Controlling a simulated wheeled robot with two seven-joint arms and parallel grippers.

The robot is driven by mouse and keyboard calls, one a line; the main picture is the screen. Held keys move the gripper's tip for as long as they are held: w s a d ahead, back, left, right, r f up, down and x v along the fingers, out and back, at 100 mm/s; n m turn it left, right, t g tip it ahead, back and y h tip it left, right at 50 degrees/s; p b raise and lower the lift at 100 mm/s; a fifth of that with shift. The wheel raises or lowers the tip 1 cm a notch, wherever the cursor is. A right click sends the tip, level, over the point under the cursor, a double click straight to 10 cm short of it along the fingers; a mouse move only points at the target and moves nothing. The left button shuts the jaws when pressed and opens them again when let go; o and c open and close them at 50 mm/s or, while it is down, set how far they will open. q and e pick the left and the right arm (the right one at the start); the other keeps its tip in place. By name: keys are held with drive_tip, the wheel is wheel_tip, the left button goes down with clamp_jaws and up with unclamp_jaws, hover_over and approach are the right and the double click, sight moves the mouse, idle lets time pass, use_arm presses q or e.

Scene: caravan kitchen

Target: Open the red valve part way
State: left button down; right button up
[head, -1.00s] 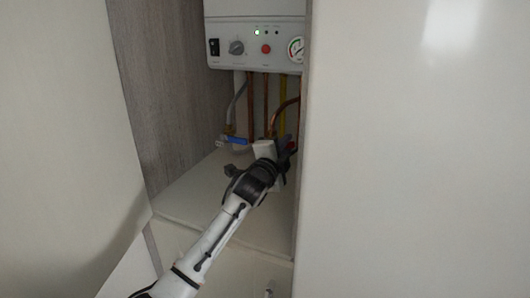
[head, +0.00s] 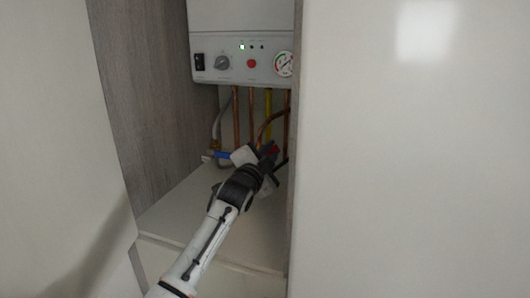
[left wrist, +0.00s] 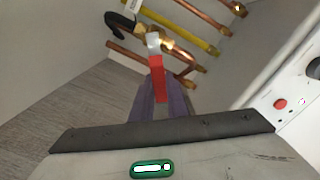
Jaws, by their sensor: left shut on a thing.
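The red valve handle (left wrist: 157,78) shows in the left wrist view as a flat red lever on a brass fitting under the copper pipes. My left gripper (left wrist: 158,105) is shut on this red lever, with a finger on each side of it. In the head view the left gripper (head: 267,158) reaches in below the boiler, and only a small bit of the red handle (head: 271,149) shows past the dark fingers. The rest of the handle is hidden there. My right gripper is in neither view.
The white boiler (head: 240,45) hangs above, with a dial, a red button and a gauge. A blue valve handle (head: 221,154) sits left of my gripper. Copper pipes (head: 236,118) and a yellow pipe (head: 268,102) run down behind. A large white panel (head: 410,160) closes off the right side.

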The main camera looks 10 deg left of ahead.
use_arm(q)
drive_tip(key=c, duration=1.7)
unclamp_jaws()
drive_tip(key=s, duration=0.7)
drive_tip(key=s+a, duration=0.1)
drive_tip(key=s, duration=0.2)
drive_tip(key=shift+s, duration=0.15)
